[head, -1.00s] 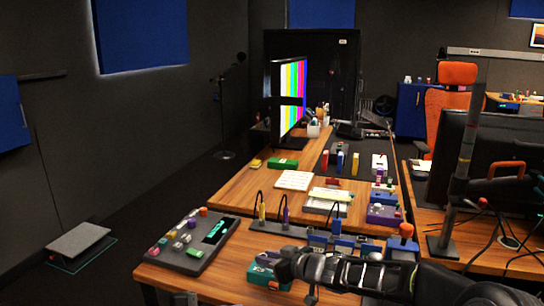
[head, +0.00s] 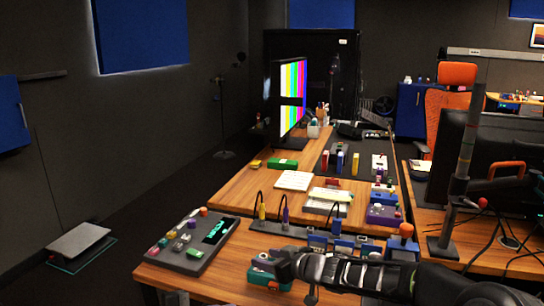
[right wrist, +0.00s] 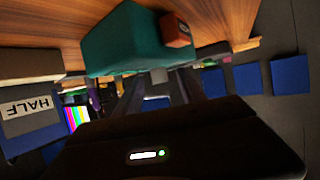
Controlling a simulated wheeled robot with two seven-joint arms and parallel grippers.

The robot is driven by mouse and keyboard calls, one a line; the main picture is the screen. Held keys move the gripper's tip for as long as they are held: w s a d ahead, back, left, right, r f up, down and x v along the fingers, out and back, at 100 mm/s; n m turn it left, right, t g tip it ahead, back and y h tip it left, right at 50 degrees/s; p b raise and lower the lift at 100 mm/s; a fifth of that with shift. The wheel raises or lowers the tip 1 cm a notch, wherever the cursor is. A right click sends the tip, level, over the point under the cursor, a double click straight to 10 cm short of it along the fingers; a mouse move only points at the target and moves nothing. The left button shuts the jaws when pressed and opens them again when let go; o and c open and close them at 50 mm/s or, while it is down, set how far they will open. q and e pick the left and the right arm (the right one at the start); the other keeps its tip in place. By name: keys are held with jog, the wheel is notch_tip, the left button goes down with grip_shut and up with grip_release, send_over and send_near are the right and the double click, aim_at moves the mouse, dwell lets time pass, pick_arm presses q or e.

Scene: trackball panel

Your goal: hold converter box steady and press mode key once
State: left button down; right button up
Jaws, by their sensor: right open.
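A teal box (head: 257,272), which I take to be the converter box, sits near the front edge of the wooden desk. My right gripper (head: 281,266) comes in from the right, low over the box, and hides part of it. In the right wrist view the teal box (right wrist: 122,42) lies just beyond the fingertips, with a small orange-red block (right wrist: 176,29) at its side. The right gripper (right wrist: 160,80) is open; contact with the box cannot be told. A small grey part at the bottom edge of the head view may be my left gripper (head: 177,298).
A grey panel (head: 182,255) with coloured knobs lies left of the box. A dark strip with cables (head: 278,230) and several blue modules (head: 343,245) stand behind it. An orange-topped joystick box (head: 403,246) stands to the right. Bare wood (head: 225,275) shows left of the box.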

jog(key=v, duration=1.2)
jog(key=shift+o, duration=0.5)
jog(key=shift+r, duration=0.1)
jog(key=shift+o, duration=1)
jog(key=shift+p+v, duration=2.15)
jog(key=shift+v, duration=0.8)
